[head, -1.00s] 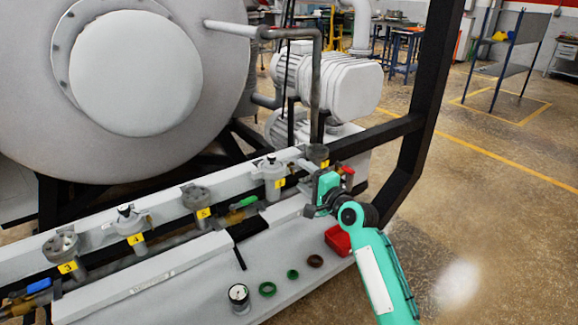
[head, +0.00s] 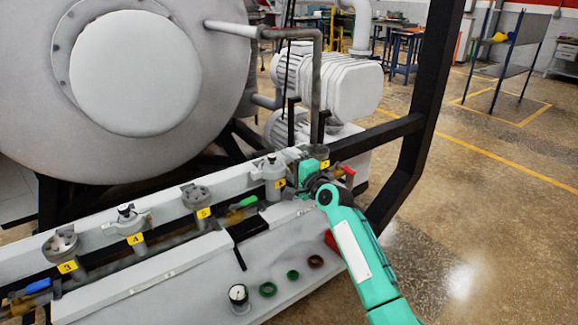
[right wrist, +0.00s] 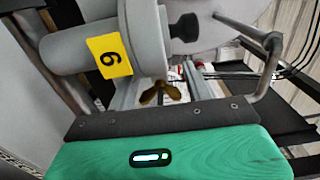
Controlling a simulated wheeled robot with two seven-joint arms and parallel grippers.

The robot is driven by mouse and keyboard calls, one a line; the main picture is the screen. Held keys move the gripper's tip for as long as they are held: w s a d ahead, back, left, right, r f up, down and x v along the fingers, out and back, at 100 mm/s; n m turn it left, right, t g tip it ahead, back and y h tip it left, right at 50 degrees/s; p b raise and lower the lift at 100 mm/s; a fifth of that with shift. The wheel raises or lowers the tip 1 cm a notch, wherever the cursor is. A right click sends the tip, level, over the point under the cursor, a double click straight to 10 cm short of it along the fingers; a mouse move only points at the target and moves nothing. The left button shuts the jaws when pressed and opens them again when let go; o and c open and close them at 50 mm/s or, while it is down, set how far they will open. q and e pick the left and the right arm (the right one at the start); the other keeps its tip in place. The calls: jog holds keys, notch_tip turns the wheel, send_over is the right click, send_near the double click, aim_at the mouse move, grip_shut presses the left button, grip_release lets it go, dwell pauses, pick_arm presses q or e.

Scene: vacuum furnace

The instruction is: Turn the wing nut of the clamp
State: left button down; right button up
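In the right wrist view a brass-coloured wing nut (right wrist: 160,92) shows just beyond the dark front edge of my right gripper's green body. It lies below a grey cylindrical unit (right wrist: 60,45) with a yellow number tag (right wrist: 110,57). The clamp itself is hard to make out. In the head view my right gripper (head: 306,174) is beside the grey unit (head: 271,172) tagged 6, on its right. The wing nut cannot be made out there. The fingertips are not clear in either view, so I cannot tell whether they touch the wing nut. My left gripper is not in view.
Other tagged units stand in a row to the left, including tag 4 (head: 134,240). A black frame post (head: 425,110) rises at the right. A red-handled part (head: 348,176) is close to the gripper.

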jog(key=c, duration=0.7)
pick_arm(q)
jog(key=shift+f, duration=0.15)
pick_arm(e)
jog(key=n+b, duration=0.1)
jog(key=n, duration=0.2)
jog(key=shift+f+n+b, duration=0.1)
jog(key=shift+n+b, duration=0.2)
jog(key=shift+n, duration=0.4)
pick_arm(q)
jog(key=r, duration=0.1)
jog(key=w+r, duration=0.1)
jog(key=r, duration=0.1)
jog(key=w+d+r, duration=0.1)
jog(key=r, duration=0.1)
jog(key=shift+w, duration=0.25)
pick_arm(e)
jog(key=o, duration=1)
jog(key=shift+s+d, duration=0.1)
